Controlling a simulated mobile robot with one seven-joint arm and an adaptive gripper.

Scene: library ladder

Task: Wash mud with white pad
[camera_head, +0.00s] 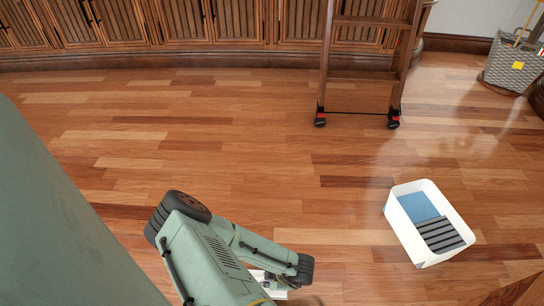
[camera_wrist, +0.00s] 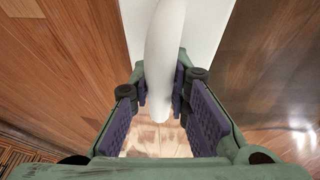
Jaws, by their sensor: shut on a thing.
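My gripper (camera_wrist: 160,108) is shut on a smooth white handle, seen in the wrist view, which looks like part of the white pad (camera_wrist: 160,55). A flat white surface (camera_wrist: 205,30) shows behind the handle in the wrist view; I cannot tell if it is the pad's body. In the head view, a small white piece (camera_head: 268,278) shows beside my arm at the bottom centre, and my gripper is mostly hidden there. I cannot make out any mud in either view.
A white bin (camera_head: 402,228) on the wood floor at right holds a blue pad (camera_head: 416,206) and a grey striped pad (camera_head: 440,234). A wheeled wooden ladder (camera_head: 360,75) stands by the cabinets (camera_head: 180,22). A grey basket (camera_head: 513,65) stands back right. The middle floor is clear.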

